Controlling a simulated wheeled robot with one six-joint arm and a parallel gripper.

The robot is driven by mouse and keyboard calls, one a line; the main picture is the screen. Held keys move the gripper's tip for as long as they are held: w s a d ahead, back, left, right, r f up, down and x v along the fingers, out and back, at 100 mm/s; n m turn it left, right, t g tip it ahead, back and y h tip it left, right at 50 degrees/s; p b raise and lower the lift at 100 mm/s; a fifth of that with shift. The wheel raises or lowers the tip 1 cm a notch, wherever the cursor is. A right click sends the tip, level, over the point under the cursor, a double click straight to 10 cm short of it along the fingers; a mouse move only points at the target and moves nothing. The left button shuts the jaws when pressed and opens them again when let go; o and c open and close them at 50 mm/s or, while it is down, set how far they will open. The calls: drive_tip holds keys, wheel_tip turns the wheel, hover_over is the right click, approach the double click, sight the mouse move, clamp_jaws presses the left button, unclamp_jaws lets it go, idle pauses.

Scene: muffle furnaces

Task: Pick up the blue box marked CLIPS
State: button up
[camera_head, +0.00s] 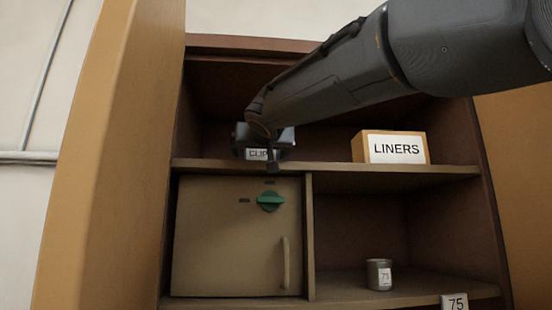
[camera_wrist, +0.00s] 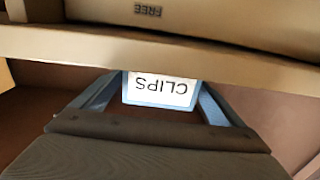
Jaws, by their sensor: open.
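The blue box marked CLIPS (camera_head: 256,154) stands on the upper shelf at the left in the head view, partly hidden by my arm and gripper. In the wrist view the blue box (camera_wrist: 160,91) shows upside down, with its white label facing the camera. My gripper (camera_head: 268,150) is at the box in the head view. In the wrist view my open gripper (camera_wrist: 160,100) has one finger on each side of the box, and small gaps seem to show beside it. Whether either finger touches the box is hard to tell.
An orange box marked LINERS (camera_head: 397,148) stands on the same shelf to the right. Below are a closed door with a green knob (camera_head: 270,201) and a grey tin (camera_head: 379,274). The shelf's front edge (camera_wrist: 230,65) runs close to my gripper.

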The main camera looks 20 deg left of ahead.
drive_tip(key=c, duration=1.2)
drive_tip(key=shift+c, duration=0.2)
drive_tip(key=shift+r, duration=0.1)
